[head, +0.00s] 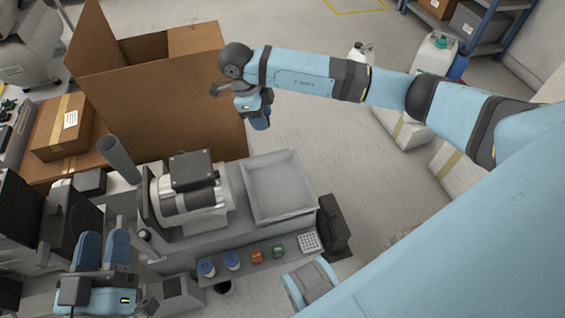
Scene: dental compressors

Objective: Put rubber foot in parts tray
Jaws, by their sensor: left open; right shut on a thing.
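A shallow grey tray (278,186), which looks like the parts tray, sits on the grey bench right of the compressor and looks empty. My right gripper (260,121) hangs in front of the tall cardboard box, beyond the tray's far edge and slightly left. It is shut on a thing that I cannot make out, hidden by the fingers. I cannot see a rubber foot clearly anywhere. My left gripper (103,240) is open, its two blue fingers apart, at the lower left beside the bench, away from the tray.
The compressor (190,187) with its dark top box stands left of the tray. A grey tube (118,158) rises left of it. The open cardboard box (150,85) stands behind.

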